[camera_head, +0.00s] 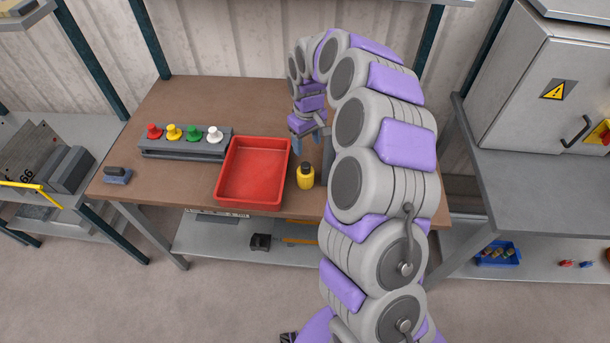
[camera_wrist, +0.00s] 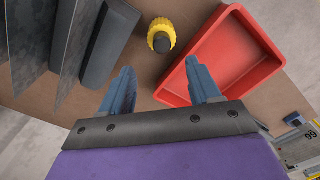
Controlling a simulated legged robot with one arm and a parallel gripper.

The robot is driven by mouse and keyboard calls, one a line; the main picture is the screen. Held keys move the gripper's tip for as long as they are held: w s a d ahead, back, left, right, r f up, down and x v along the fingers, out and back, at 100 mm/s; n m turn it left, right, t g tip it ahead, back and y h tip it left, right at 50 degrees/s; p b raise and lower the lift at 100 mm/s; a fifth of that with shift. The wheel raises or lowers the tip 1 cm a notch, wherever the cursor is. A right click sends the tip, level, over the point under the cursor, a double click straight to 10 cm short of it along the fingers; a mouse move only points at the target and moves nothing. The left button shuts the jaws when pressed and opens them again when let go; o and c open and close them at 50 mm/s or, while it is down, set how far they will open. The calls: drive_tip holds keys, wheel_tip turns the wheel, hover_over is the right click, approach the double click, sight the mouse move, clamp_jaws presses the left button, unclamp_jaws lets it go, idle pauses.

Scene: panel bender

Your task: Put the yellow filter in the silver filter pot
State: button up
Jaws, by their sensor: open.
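The yellow filter (camera_head: 305,178), with a dark top, stands on the brown workbench just right of the red tray. In the wrist view the filter (camera_wrist: 152,45) appears beyond the fingertips, roughly in line with the gap between them. My gripper (camera_head: 310,146) is above the bench behind the filter, pointing down. In the wrist view my gripper (camera_wrist: 160,76) shows two blue fingers spread apart with nothing between them. I cannot make out a silver filter pot in either view; my arm hides the right part of the bench.
The empty red tray (camera_head: 252,194) lies beside the filter. A button box (camera_head: 186,151) with several coloured buttons and a small grey-blue block (camera_head: 118,176) are farther left. Grey upright plates (camera_wrist: 75,40) stand left of the filter in the wrist view. The back-left bench is clear.

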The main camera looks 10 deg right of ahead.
hover_over(305, 164)
drive_tip(key=f, duration=0.4)
drive_tip(key=shift+s+d+f, duration=0.1)
drive_tip(key=shift+s+f, duration=0.2)
drive_tip(key=shift+f, duration=0.8)
drive_tip(key=f, duration=0.3)
drive_tip(key=f+b, duration=0.1)
drive_tip(key=f, duration=0.1)
drive_tip(key=shift+w, duration=0.25)
clamp_jaws()
